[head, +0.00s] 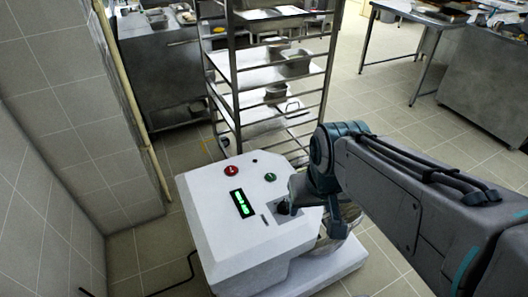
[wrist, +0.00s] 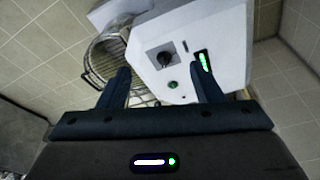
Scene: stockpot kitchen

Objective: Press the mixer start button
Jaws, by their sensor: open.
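The mixer (head: 215,225) is a white machine with a sloped top panel. A green button (head: 270,177) and a red button (head: 231,170) sit near the panel's far edge. A lit green display (head: 242,203) and a dark knob (head: 283,208) are also on it. In the wrist view, the green button (wrist: 172,85) lies between my fingers as seen, below the knob (wrist: 165,58). The red button is not visible there. My gripper (wrist: 160,72) is open and empty, pointing toward the panel; its gap to the panel is unclear. In the head view my arm hides its fingers.
A wire guard and bowl (wrist: 105,60) adjoin the mixer. A tall metal rack (head: 235,90) with trays stands behind it. A tiled wall (head: 60,110) is on the left. A steel counter (head: 485,85) is at the right, with open floor before it.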

